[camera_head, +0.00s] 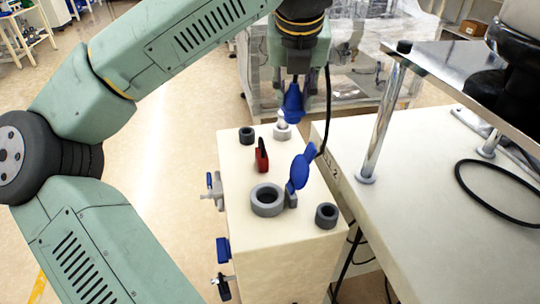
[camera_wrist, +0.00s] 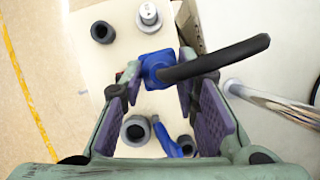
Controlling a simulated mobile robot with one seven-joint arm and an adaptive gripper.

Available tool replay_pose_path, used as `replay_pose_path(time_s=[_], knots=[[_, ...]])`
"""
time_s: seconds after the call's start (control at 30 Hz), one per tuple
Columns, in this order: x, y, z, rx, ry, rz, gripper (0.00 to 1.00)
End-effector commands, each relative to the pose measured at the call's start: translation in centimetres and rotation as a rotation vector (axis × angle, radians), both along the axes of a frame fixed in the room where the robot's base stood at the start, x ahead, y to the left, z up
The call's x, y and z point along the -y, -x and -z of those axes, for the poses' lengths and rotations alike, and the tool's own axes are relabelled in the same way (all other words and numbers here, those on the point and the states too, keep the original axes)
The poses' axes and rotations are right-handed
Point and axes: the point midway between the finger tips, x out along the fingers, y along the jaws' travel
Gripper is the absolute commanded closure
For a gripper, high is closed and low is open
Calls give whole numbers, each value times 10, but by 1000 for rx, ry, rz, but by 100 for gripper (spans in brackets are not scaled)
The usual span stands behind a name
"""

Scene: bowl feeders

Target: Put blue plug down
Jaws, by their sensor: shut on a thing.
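In the head view my gripper (camera_head: 293,82) points down over the far part of a cream box top (camera_head: 240,175). It is shut on the blue plug (camera_head: 292,104), whose black cable (camera_head: 327,100) hangs on the right. In the wrist view the blue plug (camera_wrist: 155,68) sits between the fingertips (camera_wrist: 158,72), with the thick black cable (camera_wrist: 220,59) running right. The plug appears above a pale round fitting (camera_head: 282,131); contact cannot be told. A grey round socket (camera_head: 267,201) with a raised blue lid (camera_head: 302,167) is nearer on the box.
Dark ring fittings stand at the box's far left (camera_head: 246,135) and near right (camera_head: 326,215). A red switch (camera_head: 262,158) is between. Blue-handled valves (camera_head: 222,250) jut from the left side. On the right are a white table (camera_head: 440,215), a metal post (camera_head: 382,125) and a steel plate (camera_head: 450,65).

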Motion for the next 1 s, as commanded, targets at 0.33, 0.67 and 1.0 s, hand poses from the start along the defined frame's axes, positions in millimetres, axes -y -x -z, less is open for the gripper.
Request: replay_pose_path(time_s=[0.33,0.67,1.0], knots=[[0,0,54,-2,2,2,100],[0,1,91,-2,1,3,100],[0,0,96,0,1,0,100]])
